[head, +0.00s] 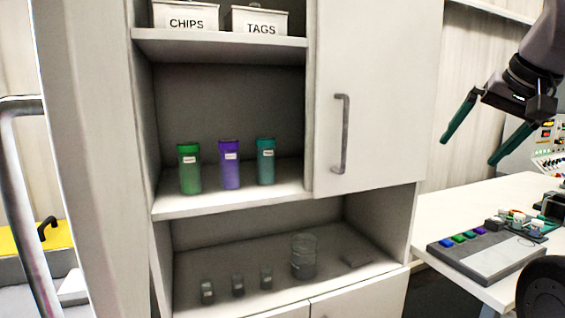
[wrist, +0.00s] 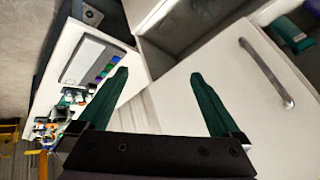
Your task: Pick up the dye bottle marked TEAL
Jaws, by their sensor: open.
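A teal bottle (head: 265,162) stands upright on the middle shelf of the open cabinet, rightmost of three bottles. Its white label is too small to read. A purple bottle (head: 230,165) stands to its left, and a green bottle (head: 189,168) farther left. In the wrist view a teal bottle (wrist: 283,30) shows partly at the upper right, with a purple one (wrist: 298,40) beside it. My gripper (head: 483,138) is open and empty, well to the right of the bottles, in front of the wall. Its two green fingers (wrist: 163,88) are spread in the wrist view.
A closed cabinet door (head: 372,100) with a grey handle (head: 341,134) lies between my gripper and the bottles. White CHIPS (head: 186,18) and TAGS (head: 260,21) boxes sit above. A glass beaker (head: 304,256) stands below. A table (head: 480,205) holds a sample tray (head: 487,257).

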